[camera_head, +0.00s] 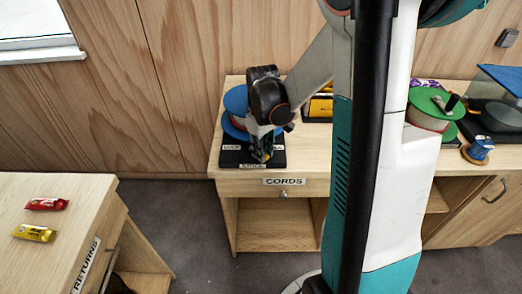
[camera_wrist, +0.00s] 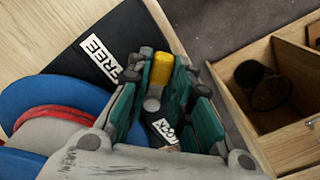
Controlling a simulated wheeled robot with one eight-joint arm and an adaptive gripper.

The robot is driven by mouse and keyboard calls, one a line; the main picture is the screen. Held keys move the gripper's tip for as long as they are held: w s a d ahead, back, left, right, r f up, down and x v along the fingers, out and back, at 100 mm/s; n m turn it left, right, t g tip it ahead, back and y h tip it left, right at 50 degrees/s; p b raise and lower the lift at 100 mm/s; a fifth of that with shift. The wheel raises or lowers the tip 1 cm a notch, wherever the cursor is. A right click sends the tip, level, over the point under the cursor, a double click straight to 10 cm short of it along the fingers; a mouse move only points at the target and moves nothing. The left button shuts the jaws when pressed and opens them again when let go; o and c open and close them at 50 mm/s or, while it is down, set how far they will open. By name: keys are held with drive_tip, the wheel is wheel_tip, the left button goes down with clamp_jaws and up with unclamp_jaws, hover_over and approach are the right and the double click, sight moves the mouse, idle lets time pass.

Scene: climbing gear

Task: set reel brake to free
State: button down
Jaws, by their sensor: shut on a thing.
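The reel (camera_head: 235,103) has blue flanges and stands on a black base (camera_head: 233,158) on the cords counter. In the wrist view the blue reel (camera_wrist: 55,95) with red cord lies to the left of my gripper (camera_wrist: 165,75). The brake lever's yellow knob (camera_wrist: 162,68) sits between my teal fingers, which are shut on it. A FREE label (camera_wrist: 110,58) shows on the base left of the knob. Another label (camera_wrist: 165,130) is partly hidden under the fingers. In the head view my gripper (camera_head: 262,152) reaches down over the base's front part and hides the lever.
A green-flanged reel (camera_head: 432,103) and a small blue spool (camera_head: 478,150) stand at the counter's right. A yellow box (camera_head: 319,107) is behind my arm. The returns table (camera_head: 80,230) at left holds a red packet (camera_head: 46,204) and a yellow packet (camera_head: 34,233).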

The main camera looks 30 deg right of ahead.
idle(0.3)
drive_tip(key=c, duration=1.4)
unclamp_jaws()
drive_tip(key=shift+d, duration=0.1)
drive_tip(key=shift+c, duration=0.2)
wheel_tip(320, 180, up, 12)
